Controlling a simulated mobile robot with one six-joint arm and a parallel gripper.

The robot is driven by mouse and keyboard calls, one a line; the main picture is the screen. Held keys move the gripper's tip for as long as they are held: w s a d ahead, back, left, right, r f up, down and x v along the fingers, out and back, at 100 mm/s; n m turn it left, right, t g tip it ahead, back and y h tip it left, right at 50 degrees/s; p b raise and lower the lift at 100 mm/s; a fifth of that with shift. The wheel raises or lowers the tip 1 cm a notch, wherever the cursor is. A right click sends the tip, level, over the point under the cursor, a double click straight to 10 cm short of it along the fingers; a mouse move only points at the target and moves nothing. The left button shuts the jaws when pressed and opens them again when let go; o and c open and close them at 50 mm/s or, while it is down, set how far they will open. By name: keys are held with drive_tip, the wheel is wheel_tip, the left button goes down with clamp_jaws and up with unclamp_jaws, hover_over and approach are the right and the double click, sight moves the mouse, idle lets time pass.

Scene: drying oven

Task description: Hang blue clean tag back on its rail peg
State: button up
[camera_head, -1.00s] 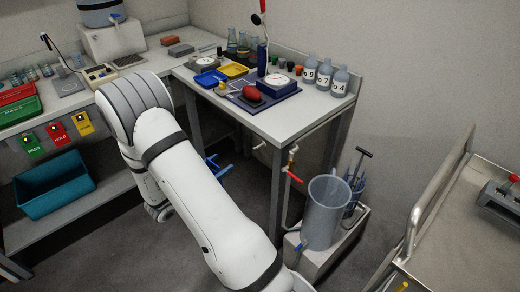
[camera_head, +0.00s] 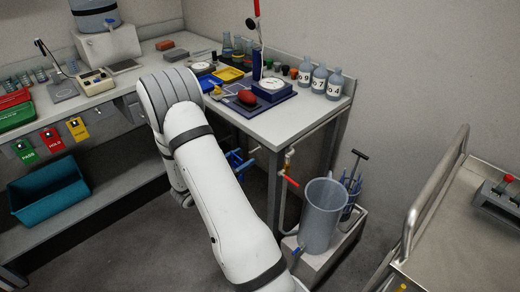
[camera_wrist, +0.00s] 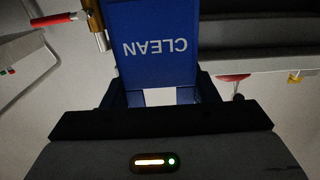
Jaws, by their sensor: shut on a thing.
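The blue CLEAN tag (camera_wrist: 155,45) is in my gripper (camera_wrist: 162,95), its lettering upside down in the wrist view. The fingers are shut on its near end, and its far end runs out of the top of the picture. In the head view, blue parts at my gripper (camera_head: 239,162) show just right of my arm, below the side bench; I cannot make out the tag's shape there. I cannot make out an empty rail peg in either view.
Green, red and yellow tags (camera_head: 51,140) hang at the left bench front. A red-handled brass valve (camera_wrist: 95,20) is close left of the tag in the wrist view. A clear cylinder (camera_head: 322,215) stands below the side bench (camera_head: 285,125). A metal cart (camera_head: 460,230) is at right.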

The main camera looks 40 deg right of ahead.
sight(252, 152)
drive_tip(key=d, duration=0.5)
drive_tip(key=shift+w, duration=0.2)
drive_tip(key=d, duration=0.1)
drive_tip(key=d+f, duration=0.1)
drive_tip(key=d, duration=0.1)
drive_tip(key=shift+w, duration=0.1)
drive_tip(key=shift+f, duration=0.35)
drive_tip(key=o, duration=0.9)
drive_tip(key=shift+r, duration=0.1)
drive_tip(key=a, duration=0.5)
drive_tip(key=s+a, duration=0.1)
drive_tip(key=a, duration=0.1)
drive_tip(key=shift+a+r, duration=0.2)
drive_tip(key=shift+a, duration=0.2)
